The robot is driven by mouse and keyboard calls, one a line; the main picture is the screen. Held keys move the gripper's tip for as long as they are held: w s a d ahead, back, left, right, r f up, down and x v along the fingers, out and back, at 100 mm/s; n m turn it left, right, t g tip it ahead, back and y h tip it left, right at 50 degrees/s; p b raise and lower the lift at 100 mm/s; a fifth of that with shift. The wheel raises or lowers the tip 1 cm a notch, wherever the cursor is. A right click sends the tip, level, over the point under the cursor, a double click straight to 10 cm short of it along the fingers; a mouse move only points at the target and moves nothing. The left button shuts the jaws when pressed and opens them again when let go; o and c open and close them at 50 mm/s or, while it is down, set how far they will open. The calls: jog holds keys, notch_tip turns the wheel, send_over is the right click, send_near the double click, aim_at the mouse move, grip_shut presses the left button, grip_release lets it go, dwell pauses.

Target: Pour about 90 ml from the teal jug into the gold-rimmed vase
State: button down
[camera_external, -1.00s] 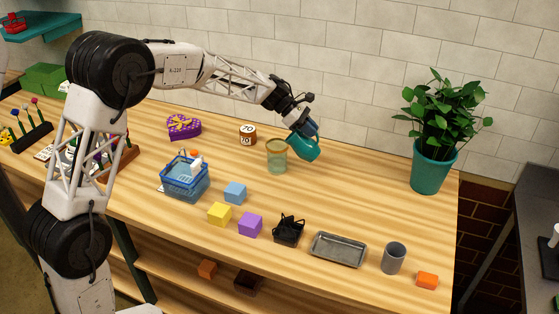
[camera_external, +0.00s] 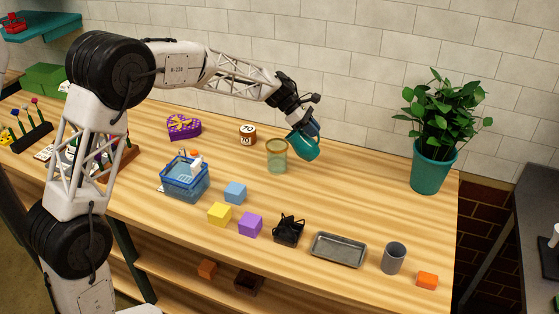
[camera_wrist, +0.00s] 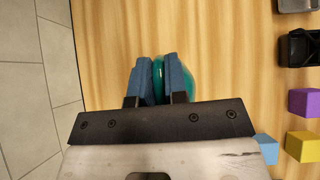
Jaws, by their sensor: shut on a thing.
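The teal jug (camera_external: 303,146) is held tilted in the air, leaning toward the left, just right of the gold-rimmed vase. My gripper (camera_external: 314,127) is shut on the jug. In the wrist view my gripper (camera_wrist: 159,80) has its two blue fingers closed around part of the teal jug (camera_wrist: 190,82). The gold-rimmed vase (camera_external: 277,159) is a greenish see-through vessel standing upright on the table, with the jug close to its rim. I cannot see any stream of liquid or the level inside the vase. The vase does not show in the wrist view.
A brown 70-marked pot (camera_external: 247,134) stands behind left of the vase. A blue basket (camera_external: 184,187), several coloured blocks, a black holder (camera_external: 288,231), a grey tray (camera_external: 338,250) and a grey cup (camera_external: 394,258) line the front. A potted plant (camera_external: 429,168) stands right; the table between is clear.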

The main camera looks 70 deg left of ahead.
jog(key=shift+w+f, duration=0.1)
dwell(0.7)
jog(key=shift+w+d+f+g+y, duration=0.5)
jog(key=shift+f+g+y, duration=0.1)
jog(key=shift+f+g, duration=0.15)
jog(key=w+d+f+g+y, duration=0.4)
jog(key=w+f+g+y, duration=0.1)
jog(key=f, duration=0.3)
jog(key=shift+d+f, duration=0.3)
jog(key=shift+d, duration=0.05)
dwell(0.4)
dwell(0.5)
